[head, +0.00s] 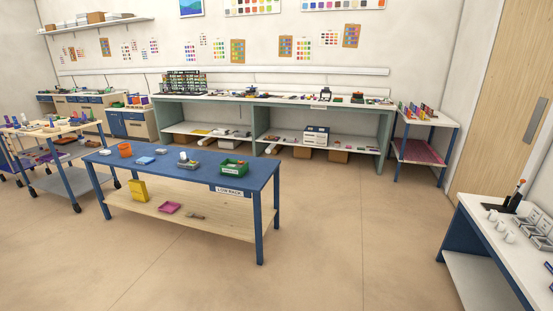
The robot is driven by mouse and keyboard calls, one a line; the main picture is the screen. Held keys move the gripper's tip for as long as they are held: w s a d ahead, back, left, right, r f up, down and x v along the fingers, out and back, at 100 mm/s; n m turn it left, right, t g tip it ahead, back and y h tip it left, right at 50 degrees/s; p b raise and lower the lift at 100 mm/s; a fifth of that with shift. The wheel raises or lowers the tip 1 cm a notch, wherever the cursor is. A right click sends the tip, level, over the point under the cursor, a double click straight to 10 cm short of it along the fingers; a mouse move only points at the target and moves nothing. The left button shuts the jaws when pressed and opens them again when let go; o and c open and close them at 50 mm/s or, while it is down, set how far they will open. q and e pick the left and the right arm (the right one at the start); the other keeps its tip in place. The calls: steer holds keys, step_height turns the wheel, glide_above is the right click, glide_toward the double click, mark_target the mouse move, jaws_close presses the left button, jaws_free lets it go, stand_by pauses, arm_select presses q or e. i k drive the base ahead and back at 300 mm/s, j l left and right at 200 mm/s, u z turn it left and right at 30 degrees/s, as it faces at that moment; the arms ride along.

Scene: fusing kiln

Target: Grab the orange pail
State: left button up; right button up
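A small orange pail (125,150) stands upright on the blue top of the low table (215,176), near its far left corner. Its open rim faces up. Neither of my grippers shows in the head view, and the pail stands free of any gripper.
A green bin (234,168) and small items share the tabletop. A yellow container (138,190) and pink tray (169,208) lie on its lower shelf. A wheeled cart (60,128) stands close on the left, a white-topped table (510,240) at right. The floor (350,230) between is clear.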

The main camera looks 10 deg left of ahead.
mark_target(126, 149)
steer(key=i+u, duration=0.25)
steer(key=i, duration=0.25)
steer(key=i+u, duration=0.3)
steer(key=i, duration=0.25)
steer(key=i+l+u, duration=0.25)
steer(key=i, duration=0.25)
steer(key=i+j+u, duration=0.15)
steer(key=u, duration=0.25)
steer(key=i+u, duration=0.55)
steer(key=u, duration=0.2)
steer(key=i+u, duration=0.2)
steer(key=u, duration=0.2)
steer(key=i+j+u, duration=0.2)
steer(key=i, duration=1.1)
steer(key=i+j+z, duration=0.1)
steer(key=i+z, duration=0.35)
steer(key=i+j+z, duration=0.2)
steer(key=z, duration=0.3)
steer(key=i+j+z, duration=0.6)
steer(key=j+z, duration=0.3)
steer(key=i+j+z, duration=0.2)
steer(key=j+z, duration=0.25)
